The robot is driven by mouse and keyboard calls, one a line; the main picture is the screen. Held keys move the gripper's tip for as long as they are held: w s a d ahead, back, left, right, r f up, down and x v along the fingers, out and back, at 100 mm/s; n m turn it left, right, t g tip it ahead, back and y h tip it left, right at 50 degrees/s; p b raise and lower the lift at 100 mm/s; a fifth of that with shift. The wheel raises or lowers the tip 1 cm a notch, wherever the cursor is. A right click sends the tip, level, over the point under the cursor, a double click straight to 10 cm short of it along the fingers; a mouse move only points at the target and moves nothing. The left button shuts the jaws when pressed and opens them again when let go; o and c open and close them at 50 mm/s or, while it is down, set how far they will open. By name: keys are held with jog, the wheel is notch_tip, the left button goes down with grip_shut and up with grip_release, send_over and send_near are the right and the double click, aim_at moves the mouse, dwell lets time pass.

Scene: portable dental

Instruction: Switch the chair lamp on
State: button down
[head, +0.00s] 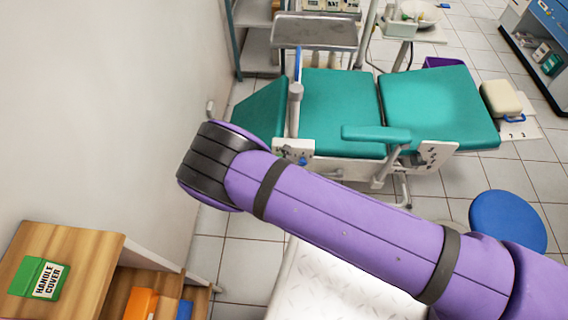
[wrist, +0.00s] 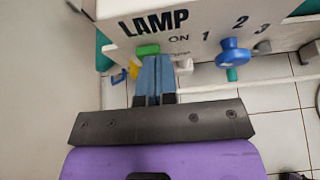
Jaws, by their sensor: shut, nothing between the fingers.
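In the wrist view a white control panel (wrist: 205,22) is marked LAMP, with ON and the numbers 1, 2 and 3. A green piece (wrist: 148,50) sits at its lower edge below the word LAMP. A small pale lever (wrist: 183,66) is just right of it, and a blue knob (wrist: 232,57) is further right, below the numbers. My gripper (wrist: 157,62) is shut and empty, its blue fingertips just below the green piece; I cannot tell if they touch. In the head view the panel (head: 291,147) is on the near side of the green chair (head: 337,105); my arm hides my fingers.
A blue stool (head: 508,221) stands right of my arm. A wooden shelf unit (head: 84,262) with a green handle-cover box (head: 40,278) is at lower left, by the wall. A metal tray (head: 315,32) is behind the chair. Tiled floor is free at right.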

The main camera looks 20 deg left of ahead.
jog(key=shift+r, duration=0.8)
